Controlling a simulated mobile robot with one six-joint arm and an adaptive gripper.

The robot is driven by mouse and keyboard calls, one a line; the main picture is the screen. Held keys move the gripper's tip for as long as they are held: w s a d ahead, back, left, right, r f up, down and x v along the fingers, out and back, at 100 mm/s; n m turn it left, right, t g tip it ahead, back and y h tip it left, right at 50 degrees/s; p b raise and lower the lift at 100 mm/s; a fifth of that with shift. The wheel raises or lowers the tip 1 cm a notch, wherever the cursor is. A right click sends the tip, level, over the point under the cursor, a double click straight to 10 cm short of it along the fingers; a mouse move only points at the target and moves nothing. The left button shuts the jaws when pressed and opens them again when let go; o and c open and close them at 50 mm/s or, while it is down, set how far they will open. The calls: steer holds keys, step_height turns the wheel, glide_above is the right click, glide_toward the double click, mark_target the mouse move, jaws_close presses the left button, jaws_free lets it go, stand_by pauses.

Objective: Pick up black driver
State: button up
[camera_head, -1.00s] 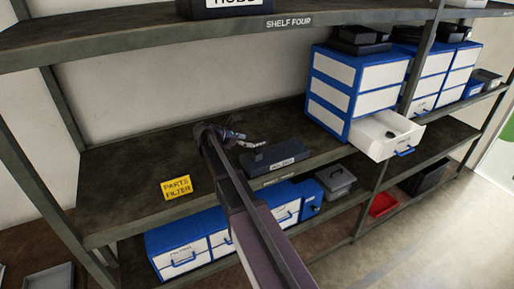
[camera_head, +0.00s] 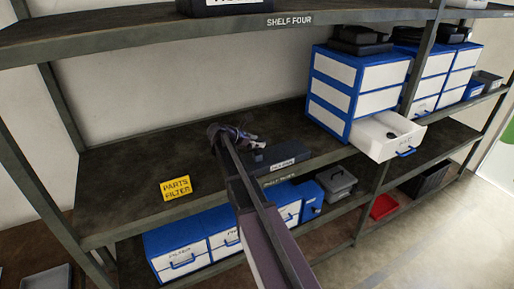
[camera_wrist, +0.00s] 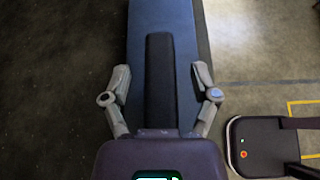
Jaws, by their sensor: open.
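A dark box (camera_head: 290,158) with a small label lies on the middle shelf near its front edge. In the wrist view a long dark blue surface (camera_wrist: 185,30), probably this box, lies under my gripper (camera_wrist: 163,75). A raised black bar (camera_wrist: 159,75) runs along its middle; I cannot tell for sure whether it is the black driver. My gripper is open, with one finger on each side of the bar and apart from it. In the head view my gripper (camera_head: 247,138) is by the left end of the box, partly hidden by my arm.
A yellow parts filter sign (camera_head: 176,188) stands to the left on the shelf. A blue and white drawer cabinet (camera_head: 350,95) with an open bottom drawer (camera_head: 385,135) stands to the right. The upper shelf (camera_head: 180,30) runs overhead. The shelf left of the gripper is mostly clear.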

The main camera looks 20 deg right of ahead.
stand_by(0.5)
jaws_close()
steer(key=shift+r, duration=0.25)
step_height(320, 180, up, 3)
steer(key=p, duration=0.3)
steer(key=shift+p, duration=0.3)
steer(key=shift+s+r, duration=0.25)
steer(key=shift+r, duration=0.05)
steer(key=s+d+p, duration=0.1)
steer(key=s, duration=1.4)
steer(key=shift+s+d+r, duration=0.15)
steer(key=shift+s+r, duration=0.1)
steer(key=shift+r, duration=0.2)
